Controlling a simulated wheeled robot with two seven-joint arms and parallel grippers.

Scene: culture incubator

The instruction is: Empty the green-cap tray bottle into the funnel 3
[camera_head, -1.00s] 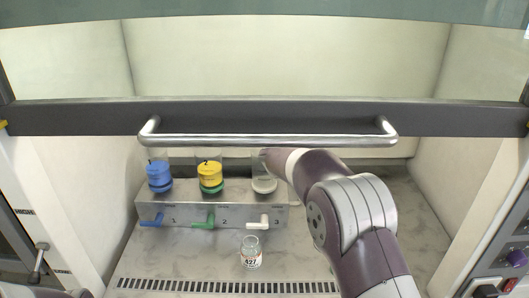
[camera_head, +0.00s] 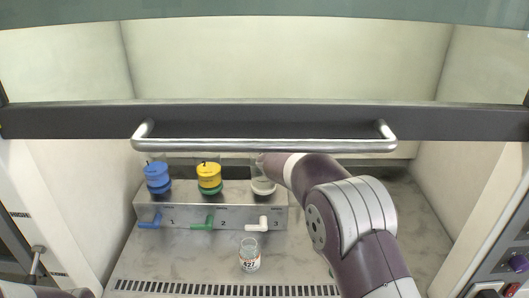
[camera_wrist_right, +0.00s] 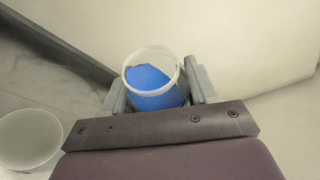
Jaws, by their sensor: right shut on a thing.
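My right gripper (camera_wrist_right: 158,90) is shut on an open-topped clear bottle (camera_wrist_right: 152,57) with blue contents. No cap shows on this bottle, so I cannot confirm that it is the green-cap one. Funnel 3 (camera_head: 263,187) is the pale one at the right end of the metal manifold, above the white valve lever. A pale round cup at the left of the right wrist view (camera_wrist_right: 30,138) looks like this funnel, apart from the held bottle. In the head view the right gripper is hidden behind the sash handle and my arm. My left gripper is out of view.
The manifold (camera_head: 180,216) also carries a blue-topped position 1 (camera_head: 157,177) and a yellow-topped position 2 (camera_head: 209,177). A clear open bottle labelled 427 (camera_head: 250,258) stands in front of it. The sash handle (camera_head: 265,145) crosses above the work area.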

